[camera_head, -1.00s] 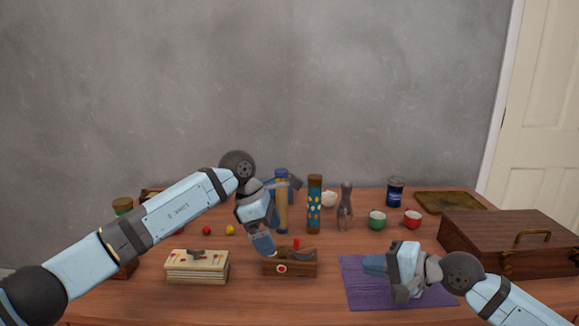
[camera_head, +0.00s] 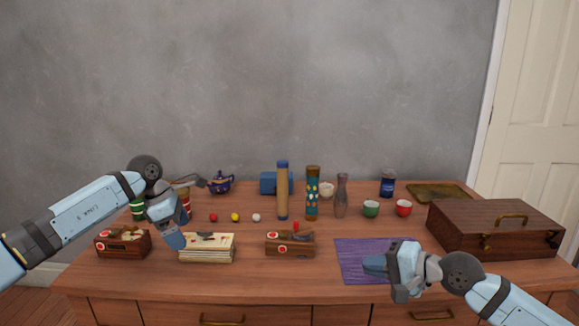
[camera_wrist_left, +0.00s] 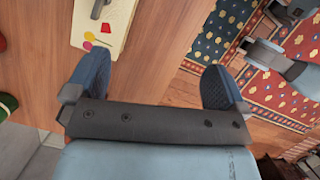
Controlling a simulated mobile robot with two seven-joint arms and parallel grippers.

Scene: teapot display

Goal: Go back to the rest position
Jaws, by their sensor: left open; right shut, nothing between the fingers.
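My left gripper (camera_head: 174,241) is in front of the left part of the table, beside the left edge of the cream box (camera_head: 207,254). In the left wrist view its blue fingers (camera_wrist_left: 155,88) are spread apart with nothing between them, over the table's edge. My right gripper (camera_head: 374,265) is low over the purple mat (camera_head: 350,247), pointing left. It is shut and holds nothing. Whether it touches the mat I cannot tell.
Wooden boxes (camera_head: 123,254) (camera_head: 290,251) stand on the table's front half. Small balls, tall cylinders (camera_head: 282,195), cups (camera_head: 371,209) and a blue teapot (camera_head: 221,185) stand behind. A wooden case (camera_head: 490,240) is at right. A patterned rug (camera_wrist_left: 285,95) lies below.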

